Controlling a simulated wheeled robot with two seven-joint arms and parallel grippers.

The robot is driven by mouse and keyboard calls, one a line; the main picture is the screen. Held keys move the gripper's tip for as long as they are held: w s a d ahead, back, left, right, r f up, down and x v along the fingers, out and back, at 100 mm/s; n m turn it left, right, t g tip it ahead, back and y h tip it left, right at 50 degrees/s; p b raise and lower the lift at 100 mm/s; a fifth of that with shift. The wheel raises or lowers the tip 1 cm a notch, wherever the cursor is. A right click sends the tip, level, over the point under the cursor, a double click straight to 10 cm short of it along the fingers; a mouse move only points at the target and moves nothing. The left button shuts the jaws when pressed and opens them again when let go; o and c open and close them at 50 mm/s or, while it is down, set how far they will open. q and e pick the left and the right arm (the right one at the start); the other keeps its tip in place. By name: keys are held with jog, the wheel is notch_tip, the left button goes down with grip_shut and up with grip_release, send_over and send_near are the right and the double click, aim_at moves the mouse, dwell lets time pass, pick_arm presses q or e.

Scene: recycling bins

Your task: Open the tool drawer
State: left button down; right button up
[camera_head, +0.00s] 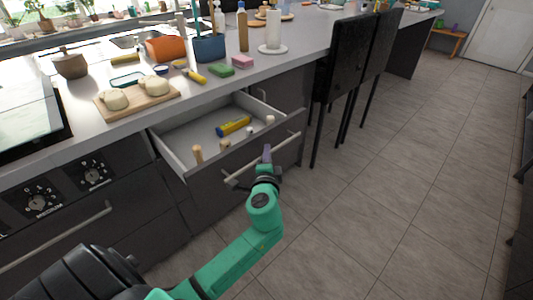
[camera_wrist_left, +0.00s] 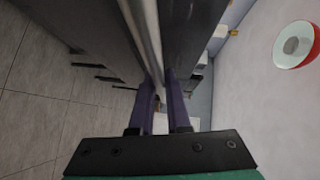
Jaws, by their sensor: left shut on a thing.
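The tool drawer (camera_head: 178,139) is pulled out from the dark cabinet below the counter. Inside it lie a yellow tube-shaped thing (camera_head: 234,126) and several small upright pieces with light tops. Its long bar handle (camera_head: 245,160) runs across the front panel. My left gripper (camera_head: 266,155) is at the handle, shut on it near the middle. In the left wrist view the purple fingers (camera_wrist_left: 164,100) sit on either side of the metal handle bar (camera_wrist_left: 147,45). My right gripper is not in view.
The counter above holds a cutting board with dough (camera_head: 135,100), a blue pot (camera_head: 208,48) and bottles. An oven with knobs (camera_head: 67,187) is left of the drawer. Black chairs (camera_head: 345,60) stand to the right. The tiled floor (camera_head: 400,190) in front is clear.

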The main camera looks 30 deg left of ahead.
pick_arm(q)
jog(key=c, duration=0.9)
grip_release()
jog(key=b+v, duration=0.1)
jog(key=v, duration=1.3)
jog(key=shift+s+d, duration=0.1)
jog(key=shift+s, duration=0.2)
